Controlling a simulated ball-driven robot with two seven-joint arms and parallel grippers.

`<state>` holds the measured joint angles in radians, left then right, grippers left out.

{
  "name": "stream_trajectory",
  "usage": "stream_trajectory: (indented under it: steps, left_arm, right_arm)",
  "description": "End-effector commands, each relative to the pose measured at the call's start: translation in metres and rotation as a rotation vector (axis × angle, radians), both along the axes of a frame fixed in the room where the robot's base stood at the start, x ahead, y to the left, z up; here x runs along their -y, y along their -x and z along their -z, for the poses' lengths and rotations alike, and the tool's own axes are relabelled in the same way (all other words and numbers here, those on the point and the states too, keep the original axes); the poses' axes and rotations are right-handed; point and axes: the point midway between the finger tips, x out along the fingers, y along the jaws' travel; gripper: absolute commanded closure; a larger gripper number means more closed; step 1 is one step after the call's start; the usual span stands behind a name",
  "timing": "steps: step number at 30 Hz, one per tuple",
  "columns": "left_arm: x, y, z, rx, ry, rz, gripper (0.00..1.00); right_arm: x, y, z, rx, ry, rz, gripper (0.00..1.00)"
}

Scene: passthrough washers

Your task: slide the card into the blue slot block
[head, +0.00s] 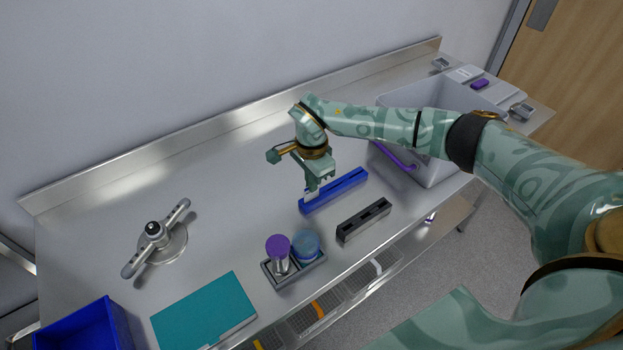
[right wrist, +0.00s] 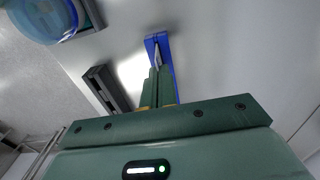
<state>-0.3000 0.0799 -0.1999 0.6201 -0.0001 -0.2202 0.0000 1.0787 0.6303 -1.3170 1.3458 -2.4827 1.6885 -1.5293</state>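The blue slot block (head: 345,187) lies on the steel table, long side running from lower left to upper right. My right gripper (head: 317,187) is above its left end, fingers pointing down. It is shut on a thin pale card (head: 310,196), which sticks out below the fingertips at the block's left end. In the right wrist view the card shows as a thin grey edge (right wrist: 156,60) between the fingertips, in line with the blue block (right wrist: 158,40). I cannot tell whether the card's lower edge is inside the slot. My left gripper is not in view.
A black slotted block (head: 364,219) lies just in front. A grey holder (head: 293,267) with purple-topped and blue-topped items stands nearer the front edge. A teal board (head: 205,312), a blue bin (head: 85,328) and a metal valve handle (head: 157,238) are left. A grey sink or tub (head: 440,165) is right.

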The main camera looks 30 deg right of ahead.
Motion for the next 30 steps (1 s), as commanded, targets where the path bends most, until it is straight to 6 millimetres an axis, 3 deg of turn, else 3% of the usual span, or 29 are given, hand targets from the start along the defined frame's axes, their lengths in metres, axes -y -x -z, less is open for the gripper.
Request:
stream_trajectory:
  steps: [30]
  left_arm:
    - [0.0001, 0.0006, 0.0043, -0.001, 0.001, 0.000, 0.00]
  right_arm:
    - [-0.0001, 0.0000, 0.0091, -0.001, -0.001, 0.000, 1.00]
